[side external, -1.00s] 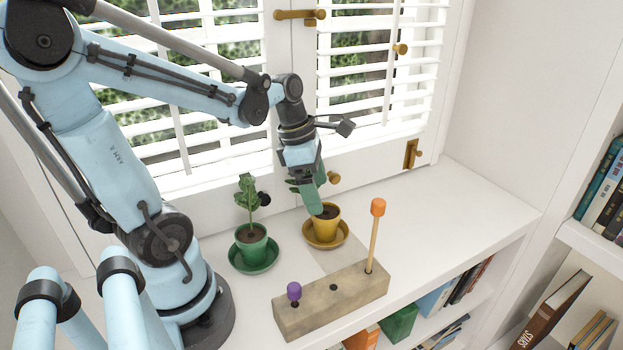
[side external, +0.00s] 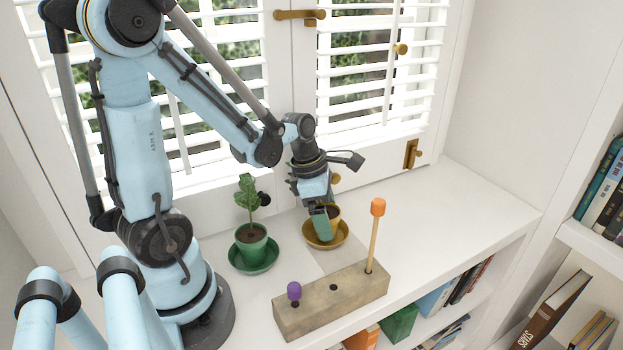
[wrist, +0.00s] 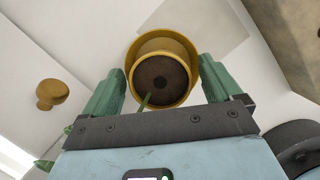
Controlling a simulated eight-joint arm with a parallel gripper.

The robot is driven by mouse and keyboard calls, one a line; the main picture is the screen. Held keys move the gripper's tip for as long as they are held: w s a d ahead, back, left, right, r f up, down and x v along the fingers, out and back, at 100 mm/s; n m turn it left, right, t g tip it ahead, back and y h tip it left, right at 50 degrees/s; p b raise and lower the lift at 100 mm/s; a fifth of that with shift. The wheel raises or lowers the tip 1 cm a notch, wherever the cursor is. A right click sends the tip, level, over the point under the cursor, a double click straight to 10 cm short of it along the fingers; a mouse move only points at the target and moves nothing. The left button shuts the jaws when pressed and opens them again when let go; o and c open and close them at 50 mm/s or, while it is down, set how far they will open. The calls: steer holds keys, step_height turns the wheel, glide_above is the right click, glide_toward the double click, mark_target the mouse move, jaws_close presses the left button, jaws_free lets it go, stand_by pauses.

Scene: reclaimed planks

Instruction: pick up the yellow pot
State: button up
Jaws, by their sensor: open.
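The yellow pot (wrist: 190,68) holds dark soil with a green stem and stands on its yellow saucer (wrist: 165,36). In the side view the pot (side external: 336,213) is partly hidden behind my gripper, and its saucer (side external: 338,241) shows below. My gripper (side external: 323,222) points down at the pot. In the wrist view my gripper (wrist: 163,85) is open, with one green finger on each side of the pot and visible gaps between. Most of the plant in the yellow pot is hidden by the gripper.
A green pot (side external: 251,243) with a leafy plant stands on a green saucer to the left. A wooden block (side external: 335,298) with a purple peg (side external: 294,290) and an orange-topped stick (side external: 377,212) stands in front. The white shelf top (side external: 450,205) is clear on the right.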

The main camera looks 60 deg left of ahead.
steer(key=shift+f, duration=0.15)
steer(key=shift+c, duration=0.2)
steer(key=c, duration=1.3)
steer(key=shift+o, duration=0.2)
steer(key=shift+r, duration=0.2)
step_height(320, 180, up, 13)
steer(key=shift+f, duration=0.2)
steer(key=shift+f, duration=0.1)
